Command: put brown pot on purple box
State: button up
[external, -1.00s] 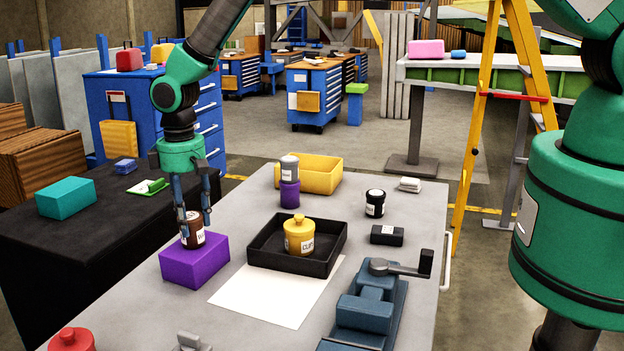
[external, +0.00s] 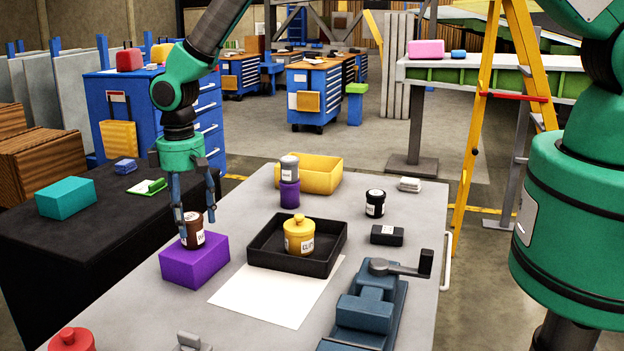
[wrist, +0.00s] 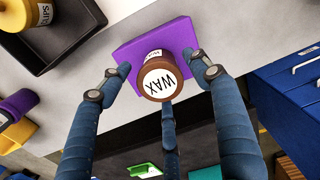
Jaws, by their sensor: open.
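The brown pot (external: 192,232), with a white label, stands upright on top of the purple box (external: 187,265) near the left edge of the grey table. In the wrist view the brown pot (wrist: 161,77) shows a WAX label on its lid and rests on the purple box (wrist: 183,38). My gripper (external: 196,215) is around the pot from above. Its fingers are spread, and the wrist view shows gaps between the fingertips and the pot. The far side of the pot is hidden.
A black tray (external: 258,255) holding a yellow pot (external: 299,237) is right of the box. A grey pot stands on a purple can (external: 290,194) behind. A yellow bin (external: 322,175) is at the back. White paper (external: 262,302) lies flat in front.

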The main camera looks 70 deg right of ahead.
notch_tip(320, 180, up, 12)
jog(key=b, duration=0.1)
dwell(0.5)
jog(key=shift+w+f, duration=0.1)
dwell(0.5)
notch_tip(320, 180, up, 20)
jog(key=t, duration=0.1)
send_over(190, 216)
jog(key=s+d, duration=0.3)
jog(key=s, duration=0.5)
jog(key=s+d+r+m+t, duration=0.1)
jog(key=s+d+r+t, duration=0.1)
jog(key=s+r, duration=1.1)
jog(key=s+d+r+m+t, duration=0.1)
jog(key=s+d+r, duration=0.1)
jog(key=s, duration=1.3)
jog(key=s+d+r+t, duration=0.1)
jog(key=s+r, duration=0.3)
jog(key=s, duration=1.2)
jog(key=shift+s+d+r+m+t, duration=0.25)
jog(key=shift+d+m+t, duration=0.1)
jog(key=shift+m+t, duration=0.05)
jog(key=shift+b, duration=0.3)
